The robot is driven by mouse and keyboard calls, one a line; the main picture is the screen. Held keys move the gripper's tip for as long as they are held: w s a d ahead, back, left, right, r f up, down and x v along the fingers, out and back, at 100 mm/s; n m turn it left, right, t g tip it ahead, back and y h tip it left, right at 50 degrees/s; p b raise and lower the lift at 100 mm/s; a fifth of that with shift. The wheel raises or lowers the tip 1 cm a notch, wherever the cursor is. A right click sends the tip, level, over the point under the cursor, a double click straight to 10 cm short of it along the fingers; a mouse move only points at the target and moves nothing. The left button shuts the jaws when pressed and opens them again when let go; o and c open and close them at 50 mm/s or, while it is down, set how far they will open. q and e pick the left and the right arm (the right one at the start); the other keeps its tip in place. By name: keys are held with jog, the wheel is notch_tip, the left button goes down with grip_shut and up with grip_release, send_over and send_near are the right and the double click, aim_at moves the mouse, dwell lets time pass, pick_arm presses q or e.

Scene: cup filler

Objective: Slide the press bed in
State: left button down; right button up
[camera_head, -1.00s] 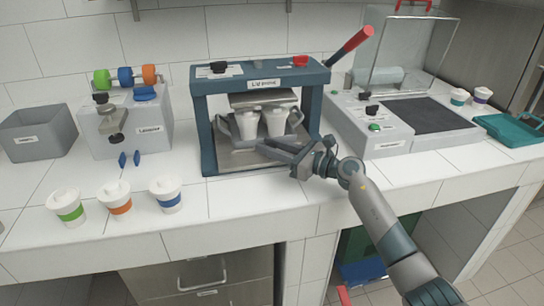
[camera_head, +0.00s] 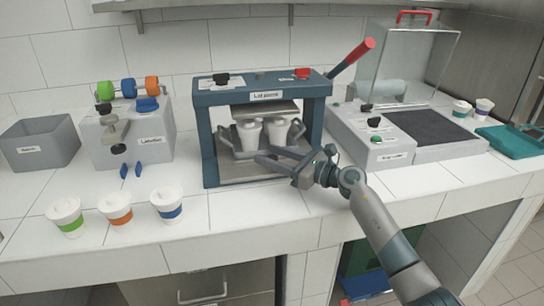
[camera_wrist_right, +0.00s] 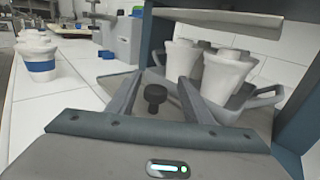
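The lid press (camera_head: 264,85) is a dark blue frame with a red-tipped lever at its upper right. Its grey bed (camera_head: 232,173) lies low between the posts. My right gripper (camera_head: 262,157) is at the front of the press, low beside the cups. In the right wrist view, its fingers (camera_wrist_right: 158,80) are apart, with a black knob (camera_wrist_right: 155,97) between them and visible gaps either side. My left gripper is not in view.
Three lidded cups with green, orange and blue bands (camera_head: 167,205) stand at the front left. The labeller (camera_head: 135,135) and a grey bin (camera_head: 40,140) are left of the press. A machine with a clear cover (camera_head: 420,125) stands to the right.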

jog(key=shift+s+f, duration=0.15)
jog(key=shift+f, duration=0.1)
jog(key=shift+s+d+p, duration=0.2)
jog(key=shift+s+p, duration=0.5)
jog(key=shift+p, duration=0.2)
jog(key=s+d+p, duration=0.1)
jog(key=s+p, duration=0.1)
jog(key=s, duration=0.1)
jog(key=s+d+p, duration=0.1)
jog(key=s+p, duration=0.2)
jog(key=s+d+p, duration=0.1)
jog(key=s+p, duration=0.2)
jog(key=s+d+p, duration=0.3)
jog(key=s+p, duration=0.4)
jog(key=s, duration=0.3)
jog(key=b+v, duration=0.4)
jog(key=v, duration=0.7)
jog(key=shift+d, duration=0.35)
jog(key=shift+r, duration=0.1)
